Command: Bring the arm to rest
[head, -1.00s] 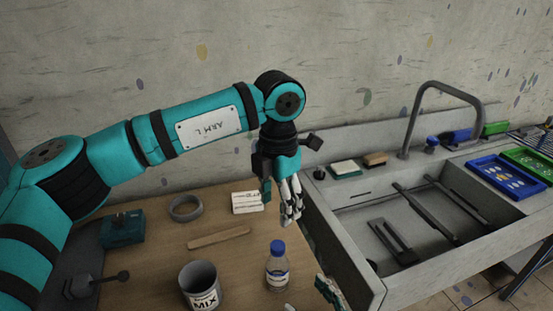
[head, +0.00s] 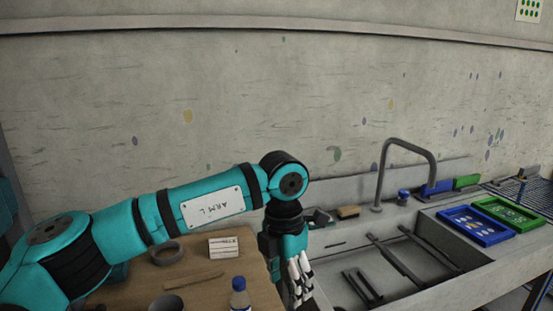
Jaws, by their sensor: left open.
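My left arm, teal with a white "ARM L" label, reaches in from the left across the wooden table (head: 205,260). Its gripper (head: 301,282) hangs down with pale fingers, open and empty, in front of the sink's left edge. A bottle with a blue cap (head: 239,284) stands on the table to the left of the gripper and is cut off by the bottom of the picture. My right gripper does not show.
A grey sink (head: 425,272) with a tall faucet (head: 385,160) lies to the right. Blue (head: 467,238) and green (head: 527,223) trays sit on its right side. A tape ring (head: 166,253), a white block (head: 223,247), a wooden stick (head: 194,281) and a can (head: 166,303) are on the table.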

